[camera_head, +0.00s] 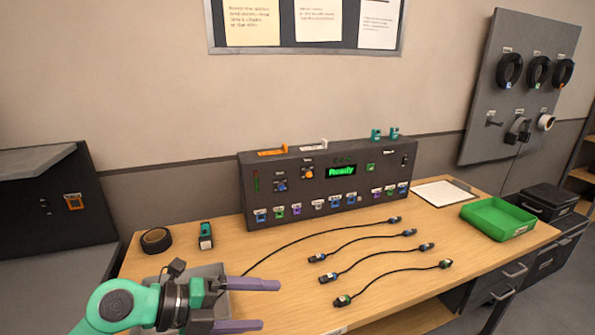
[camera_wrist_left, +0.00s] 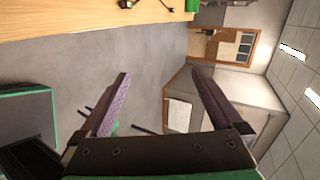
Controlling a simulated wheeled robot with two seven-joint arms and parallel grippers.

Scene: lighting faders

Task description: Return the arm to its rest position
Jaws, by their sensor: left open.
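My left gripper (camera_head: 254,305) is open and empty at the lower left of the head view, above the front left part of the wooden table (camera_head: 400,240). Its two purple fingers are spread apart. In the left wrist view the open fingers (camera_wrist_left: 160,88) have only floor and room between them. A dark control box (camera_head: 335,205) with a green "Ready" display stands at the back of the table, clear of the gripper. A grey tray (camera_head: 212,270) is partly hidden behind my left gripper. My right gripper is not in view.
Several black cables (camera_head: 370,272) lie across the middle of the table. A green tray (camera_head: 497,216) and a clipboard (camera_head: 440,193) are at the right. A tape roll (camera_head: 156,240) and a small dark device (camera_head: 206,236) lie at the back left. A grey panel holds coiled cables (camera_head: 509,70).

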